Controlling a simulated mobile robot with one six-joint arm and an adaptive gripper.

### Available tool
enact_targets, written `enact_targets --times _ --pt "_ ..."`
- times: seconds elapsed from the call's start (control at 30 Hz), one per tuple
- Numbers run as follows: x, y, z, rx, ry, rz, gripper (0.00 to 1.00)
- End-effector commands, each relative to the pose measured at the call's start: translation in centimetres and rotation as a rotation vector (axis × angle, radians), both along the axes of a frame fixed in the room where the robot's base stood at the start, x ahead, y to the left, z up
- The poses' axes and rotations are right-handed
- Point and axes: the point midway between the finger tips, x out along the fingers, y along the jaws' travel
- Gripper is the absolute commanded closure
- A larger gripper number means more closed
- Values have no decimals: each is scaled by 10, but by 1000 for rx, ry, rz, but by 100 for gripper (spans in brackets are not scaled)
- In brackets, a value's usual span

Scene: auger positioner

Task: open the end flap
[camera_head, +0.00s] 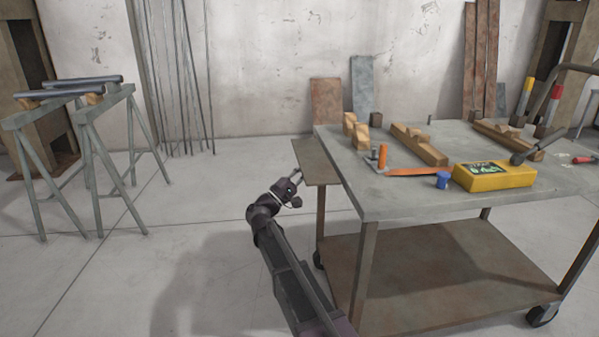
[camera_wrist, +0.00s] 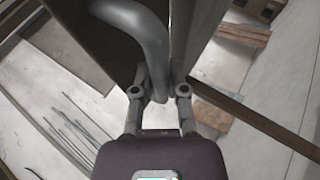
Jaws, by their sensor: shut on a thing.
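The end flap (camera_head: 318,160) is a brown-grey panel that sticks out from the left end of the metal cart (camera_head: 400,203). My gripper (camera_head: 296,177) is at the flap's outer left edge. In the wrist view my gripper (camera_wrist: 161,78) is shut on a curved grey bar (camera_wrist: 150,35), which looks like a handle; its lower end sits between the fingers. Dark panel surfaces lie on both sides of the bar; I cannot tell which one is the flap. The flap's hinge and the handle are too small or hidden in the head view.
Sawhorses (camera_head: 75,140) stand at the left. Boards (camera_head: 361,88) lean on the wall.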

Motion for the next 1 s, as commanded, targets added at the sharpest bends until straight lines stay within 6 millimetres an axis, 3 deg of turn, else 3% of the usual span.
enact_targets --times 0.47,0.5,0.6,1.0 --pt "0 -1 -1 1 0 0 100" --pt "0 0 -2 1 0 0 73" --pt "0 0 -1 1 0 0 46" --pt "0 1 -1 0 0 1 46"
